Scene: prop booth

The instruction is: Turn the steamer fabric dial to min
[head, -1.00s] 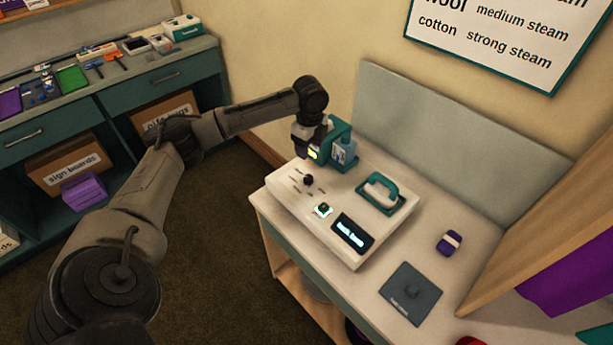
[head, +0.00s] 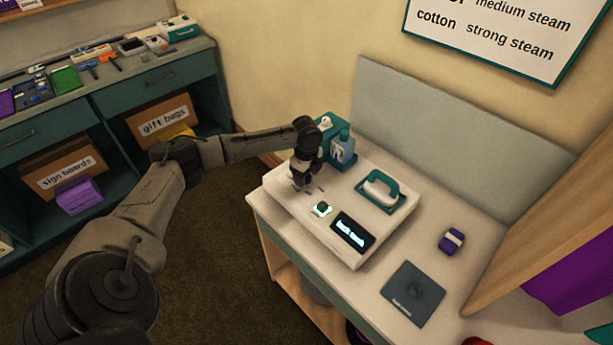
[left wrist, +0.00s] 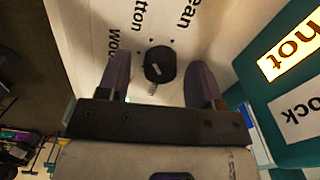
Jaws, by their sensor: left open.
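The white steamer base (head: 345,207) stands on the table, with a dark display (head: 352,231), a lit square button (head: 321,209) and a teal-handled steamer head (head: 381,187) on it. In the left wrist view the black fabric dial (left wrist: 160,64) sits on the white panel among printed words, with "cotton" and "wool" partly readable. My left gripper (head: 303,187) is over the dial's end of the panel and hides the dial in the head view. Its two fingers (left wrist: 160,85) are open, one on each side of the dial, with gaps showing. My right gripper is not in view.
A teal unit (head: 333,143) with a bottle stands close behind the gripper; its "hot" label (left wrist: 290,50) shows in the wrist view. A grey mat (head: 413,293) and a purple-and-white item (head: 452,241) lie to the right. A grey backboard (head: 450,145) edges the table.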

